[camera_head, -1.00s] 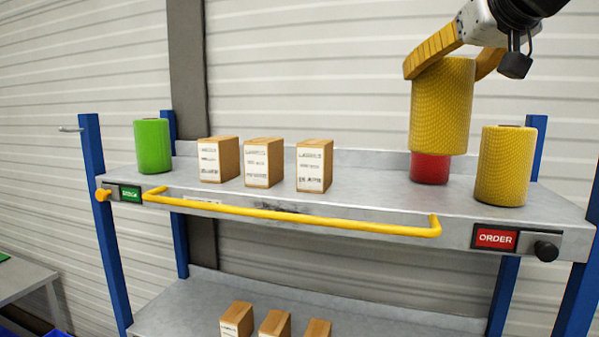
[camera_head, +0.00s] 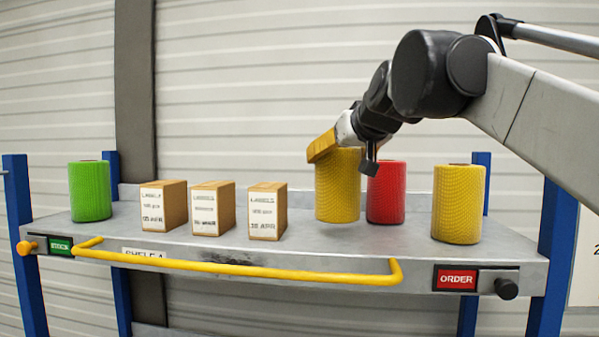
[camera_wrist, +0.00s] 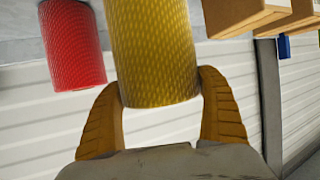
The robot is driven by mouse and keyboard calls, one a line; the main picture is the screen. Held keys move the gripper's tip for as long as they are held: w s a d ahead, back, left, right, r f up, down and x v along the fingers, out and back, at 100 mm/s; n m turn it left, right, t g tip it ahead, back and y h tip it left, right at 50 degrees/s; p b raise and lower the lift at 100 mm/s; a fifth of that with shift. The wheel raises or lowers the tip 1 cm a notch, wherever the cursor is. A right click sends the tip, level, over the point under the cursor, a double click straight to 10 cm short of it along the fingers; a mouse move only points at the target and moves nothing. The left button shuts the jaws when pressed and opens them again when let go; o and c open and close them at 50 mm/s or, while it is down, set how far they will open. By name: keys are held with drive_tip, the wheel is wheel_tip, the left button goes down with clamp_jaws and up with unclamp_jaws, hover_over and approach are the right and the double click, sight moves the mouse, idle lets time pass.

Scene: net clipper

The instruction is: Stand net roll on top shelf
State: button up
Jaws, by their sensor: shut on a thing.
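A yellow net roll (camera_head: 338,188) is upright in my gripper (camera_head: 335,148), between the rightmost label box and the red roll. My gripper is shut around its upper part. In the wrist view the two orange fingers (camera_wrist: 163,105) flank the yellow roll (camera_wrist: 152,50). The roll's bottom is at or very near the top shelf (camera_head: 300,243); I cannot tell whether it touches. A red net roll (camera_head: 386,195) stands just right of it, and also shows in the wrist view (camera_wrist: 73,45). A second yellow roll (camera_head: 458,205) stands at the right end.
A green roll (camera_head: 90,190) stands at the left end. Three label boxes (camera_head: 213,208) stand left of the held roll. A yellow rail (camera_head: 240,267) runs along the front edge. A red ORDER sign (camera_head: 456,279) is at the front right. Some shelf lies bare between green roll and boxes.

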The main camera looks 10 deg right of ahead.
drive_tip(key=shift+f, duration=1.6)
drive_tip(key=shift+f, duration=0.15)
drive_tip(key=o, duration=1.2)
drive_tip(key=shift+o, duration=0.2)
drive_tip(key=a+v, duration=0.1)
drive_tip(key=v, duration=1.1)
drive_tip(key=shift+d+r, duration=0.25)
drive_tip(key=shift+d, duration=0.2)
